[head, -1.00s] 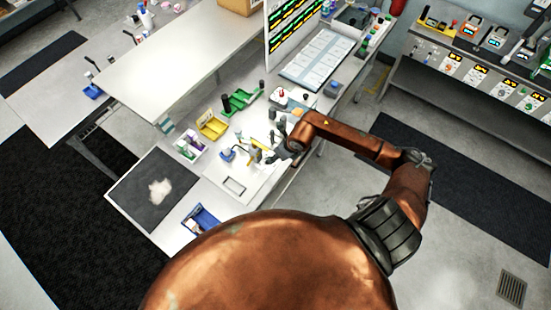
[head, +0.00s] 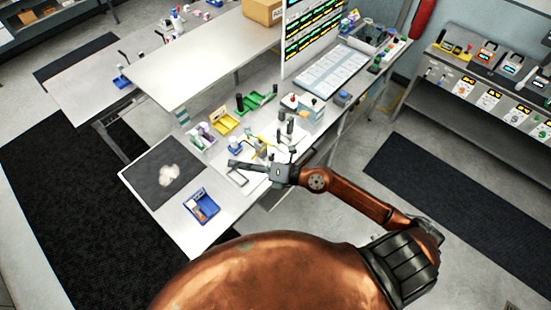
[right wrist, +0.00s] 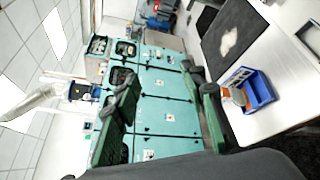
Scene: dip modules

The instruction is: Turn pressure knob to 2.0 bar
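I cannot make out a pressure knob or a bar scale for certain. A small pale box with a red knob-like top (head: 292,101) stands on the workbench, behind my right gripper. My right gripper (head: 246,168) is over the front part of the workbench, pointing left. In the right wrist view its two dark fingers (right wrist: 160,95) are spread apart with nothing between them. Teal cabinets (right wrist: 160,115) show beyond the gap. My left gripper is in neither view.
The blue bin also shows in the right wrist view (right wrist: 258,88). A side bench with several instruments (head: 487,55) stands at the right.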

